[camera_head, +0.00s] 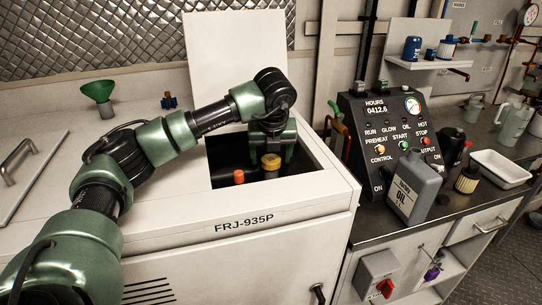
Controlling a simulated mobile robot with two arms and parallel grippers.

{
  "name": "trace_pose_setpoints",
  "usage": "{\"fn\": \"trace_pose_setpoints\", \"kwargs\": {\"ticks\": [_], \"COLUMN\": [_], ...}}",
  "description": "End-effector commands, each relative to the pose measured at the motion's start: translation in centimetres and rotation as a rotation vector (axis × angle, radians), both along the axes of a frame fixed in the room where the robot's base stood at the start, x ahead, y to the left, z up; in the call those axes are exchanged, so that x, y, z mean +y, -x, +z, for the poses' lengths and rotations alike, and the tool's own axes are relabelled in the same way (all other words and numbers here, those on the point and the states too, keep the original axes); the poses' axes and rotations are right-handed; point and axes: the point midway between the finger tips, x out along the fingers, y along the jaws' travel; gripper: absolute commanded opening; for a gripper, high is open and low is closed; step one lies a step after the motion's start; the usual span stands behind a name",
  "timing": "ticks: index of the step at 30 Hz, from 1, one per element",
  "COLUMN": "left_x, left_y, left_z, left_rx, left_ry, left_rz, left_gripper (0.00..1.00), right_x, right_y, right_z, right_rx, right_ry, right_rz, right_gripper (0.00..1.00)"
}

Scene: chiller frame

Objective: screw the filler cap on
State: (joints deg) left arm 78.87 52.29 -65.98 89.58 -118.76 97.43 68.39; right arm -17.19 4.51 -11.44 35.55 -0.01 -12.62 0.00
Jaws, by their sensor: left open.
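A yellow round cap (271,161), which looks like the filler cap, sits upright inside the open hatch (222,181) of the white FRJ-935P unit. My left gripper (272,153) points down into the hatch with its green fingers apart, one on each side of the yellow cap. I cannot tell whether the fingers touch it. What lies under the cap is mostly hidden in the dark opening. My right gripper is out of view.
A small orange cap (239,176) stands left of the yellow one in the hatch. The raised white lid (228,45) is behind my arm. A green funnel (98,91) stands on the unit's top. A grey oil jug (412,187) and control panel (388,128) are at right.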

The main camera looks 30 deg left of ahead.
Motion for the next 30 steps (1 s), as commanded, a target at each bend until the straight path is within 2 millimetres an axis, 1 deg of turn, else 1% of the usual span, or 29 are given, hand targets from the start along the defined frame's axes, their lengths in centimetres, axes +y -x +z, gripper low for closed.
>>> {"fn": "trace_pose_setpoints", "kwargs": {"ticks": [2,7,12,15,24,30], "left_x": [-0.3,-0.4,-0.4,-0.4,-0.3,-0.3], "left_y": [-0.2,-0.4,-0.6,-0.6,-0.7,-0.7], "left_z": [0.0,0.1,0.3,0.4,0.3,0.0], "left_rx": [0.001,0.002,0.004,0.005,0.003,0.002], "left_ry": [0.002,0.001,0.000,0.000,0.000,0.000], "left_rz": [0.108,0.451,0.822,1.014,1.196,1.249], "left_gripper": [0.69,0.69,0.69,0.69,0.69,0.69], "right_x": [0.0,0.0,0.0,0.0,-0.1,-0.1], "right_y": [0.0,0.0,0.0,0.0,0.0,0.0], "right_z": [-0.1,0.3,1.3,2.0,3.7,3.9], "right_rx": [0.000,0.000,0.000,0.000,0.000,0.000], "right_ry": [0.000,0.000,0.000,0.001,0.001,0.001], "right_rz": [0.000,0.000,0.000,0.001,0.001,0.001], "right_gripper": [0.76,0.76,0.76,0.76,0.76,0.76]}}
